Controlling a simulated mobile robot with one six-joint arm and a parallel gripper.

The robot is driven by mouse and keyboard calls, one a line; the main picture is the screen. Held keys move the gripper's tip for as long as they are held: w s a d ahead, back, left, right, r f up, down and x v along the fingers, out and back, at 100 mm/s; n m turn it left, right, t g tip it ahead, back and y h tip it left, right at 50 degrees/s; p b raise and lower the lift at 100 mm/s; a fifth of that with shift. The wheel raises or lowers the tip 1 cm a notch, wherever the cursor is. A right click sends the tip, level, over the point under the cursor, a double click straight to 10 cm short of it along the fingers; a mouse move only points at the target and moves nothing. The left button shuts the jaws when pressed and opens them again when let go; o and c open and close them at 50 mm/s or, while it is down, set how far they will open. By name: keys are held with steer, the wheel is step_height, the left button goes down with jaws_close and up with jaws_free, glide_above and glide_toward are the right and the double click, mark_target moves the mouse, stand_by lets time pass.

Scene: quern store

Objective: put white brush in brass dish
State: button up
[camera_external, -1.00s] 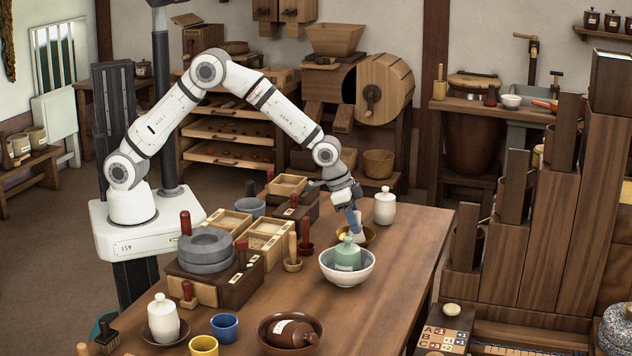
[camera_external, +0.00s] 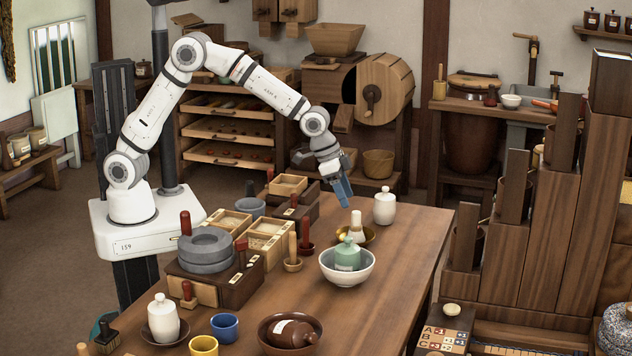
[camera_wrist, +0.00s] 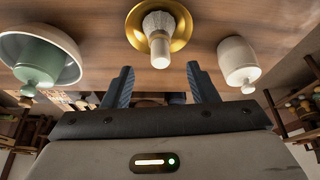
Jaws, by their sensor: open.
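The white brush (camera_external: 356,224) stands in the brass dish (camera_external: 369,237) near the far end of the table, behind a white bowl. In the wrist view the brush (camera_wrist: 159,38) sits inside the dish (camera_wrist: 184,22), bristles toward the dish and pale handle toward me. My gripper (camera_external: 343,196) is above and slightly left of the brush, apart from it. In the wrist view my gripper's fingers (camera_wrist: 161,82) are spread, with nothing between them.
A white bowl (camera_external: 358,278) holding a green bottle (camera_external: 347,255) stands just in front of the dish. A white lidded jar (camera_external: 384,207) stands close behind it to the right. Wooden boxes and red-handled stamps crowd the table's left side. The table's right side is clear.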

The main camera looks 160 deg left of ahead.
steer(key=w+d+r+m+h, duration=0.1)
steer(key=d+r+m, duration=0.15)
steer(key=d, duration=0.75)
steer(key=w+d+r+m, duration=0.15)
steer(key=d+r, duration=0.25)
steer(key=d, duration=0.6)
steer(key=w+d+r+m+h, duration=0.1)
steer(key=w+d+r, duration=0.15)
steer(key=d, duration=0.75)
steer(key=s+d+m+h, duration=0.1)
steer(key=s+d+m, duration=0.2)
steer(key=s+d, duration=0.4)
steer(key=s+d+m, duration=0.2)
steer(key=s+d, duration=0.6)
steer(key=d, duration=0.8)
steer(key=shift+s+f+m+g+h, duration=0.15)
steer(key=shift+f+m+g+h, duration=0.15)
steer(key=shift+f+m+h, duration=0.15)
steer(key=shift+a, duration=0.1)
